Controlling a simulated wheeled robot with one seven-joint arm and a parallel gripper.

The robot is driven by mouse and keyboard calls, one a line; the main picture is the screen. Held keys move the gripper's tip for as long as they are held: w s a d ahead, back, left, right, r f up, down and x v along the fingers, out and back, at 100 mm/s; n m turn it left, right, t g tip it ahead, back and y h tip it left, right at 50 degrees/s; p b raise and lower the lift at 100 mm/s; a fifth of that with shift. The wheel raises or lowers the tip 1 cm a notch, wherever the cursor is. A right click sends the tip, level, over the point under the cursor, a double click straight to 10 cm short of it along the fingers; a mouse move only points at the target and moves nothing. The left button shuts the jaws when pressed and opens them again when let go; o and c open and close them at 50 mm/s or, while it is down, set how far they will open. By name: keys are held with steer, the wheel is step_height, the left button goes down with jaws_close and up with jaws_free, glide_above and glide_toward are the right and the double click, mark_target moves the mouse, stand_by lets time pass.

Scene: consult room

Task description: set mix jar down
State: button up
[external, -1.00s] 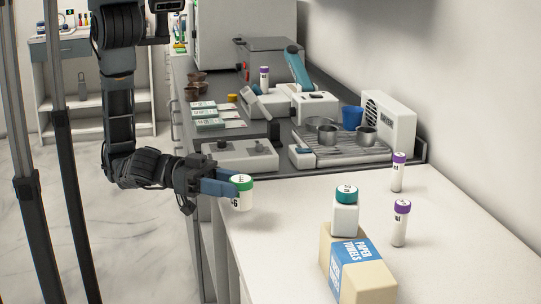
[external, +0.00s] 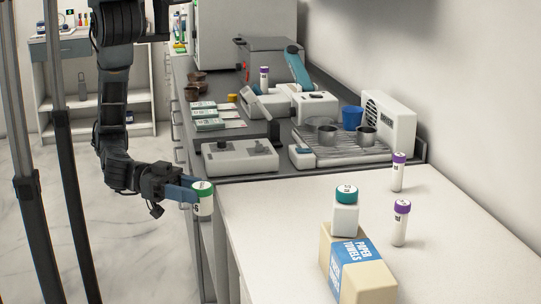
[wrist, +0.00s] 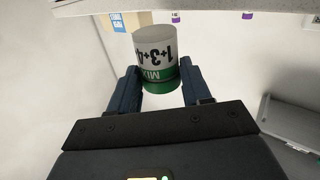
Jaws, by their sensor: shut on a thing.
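The mix jar (external: 203,203) is white with a green lid and a dark printed label. My gripper (external: 196,190) is shut on it. The jar is held in the air, just left of the white counter's (external: 290,235) left edge in the external view, slightly tilted. In the wrist view the jar (wrist: 155,50) sits between both fingers of my gripper (wrist: 158,78), with its green lid toward the palm and its label reading upside down. The jar's underside is hidden in the external view.
On the white counter stand a paper-towels box (external: 362,275) with a teal-capped bottle (external: 345,215) on it, and two purple-capped tubes (external: 398,178) (external: 401,225). Its left part is bare. The grey counter behind holds a white device (external: 238,158) and a tray with metal cups (external: 340,152).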

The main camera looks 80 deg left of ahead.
steer(key=s+a+f+p, duration=0.1)
steer(key=a+f, duration=0.5)
steer(key=f, duration=0.3)
steer(key=a+f+p, duration=0.1)
steer(key=a+f, duration=0.6)
steer(key=f, duration=0.2)
steer(key=w+a+f+b, duration=0.1)
steer(key=w+a+f, duration=0.4)
steer(key=a+f, duration=0.75)
steer(key=w+a+r+n+t+y+b, duration=0.15)
steer(key=w+r+n+y, duration=0.35)
steer(key=w, duration=0.8)
steer(key=w+n+t+y+b, duration=0.25)
steer(key=w+y, duration=0.35)
steer(key=w, duration=0.7)
steer(key=a, duration=0.5)
steer(key=shift+a, duration=0.4)
steer(key=shift+s, duration=0.1)
steer(key=shift+p, duration=0.3)
